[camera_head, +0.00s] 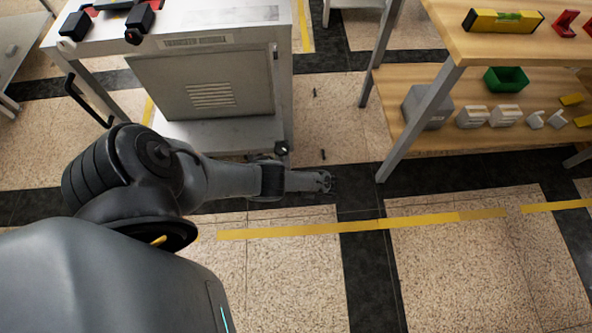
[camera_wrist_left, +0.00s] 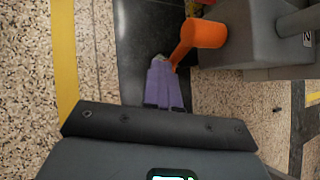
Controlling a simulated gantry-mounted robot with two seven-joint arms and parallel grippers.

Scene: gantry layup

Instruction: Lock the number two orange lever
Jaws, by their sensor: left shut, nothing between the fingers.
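In the left wrist view an orange lever (camera_wrist_left: 205,33) with a broad end sticks out beside a grey housing (camera_wrist_left: 262,35). A small label (camera_wrist_left: 307,39) on the housing looks like a sideways 2. My left gripper (camera_wrist_left: 160,62) has purple fingers, shut and empty. Its tips are close to the lever's narrow lower part; I cannot tell whether they touch. In the head view my left gripper (camera_head: 330,182) is at the end of the arm, over the floor right of a white cabinet. I cannot make out the lever there. My right gripper is not in view.
The white cabinet (camera_head: 285,110) stands at the upper left. A wooden shelf unit (camera_head: 500,45) at the right holds a yellow level (camera_head: 503,20), a green bin (camera_head: 505,79) and grey parts. The floor in front, with a yellow line (camera_head: 330,229), is clear.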

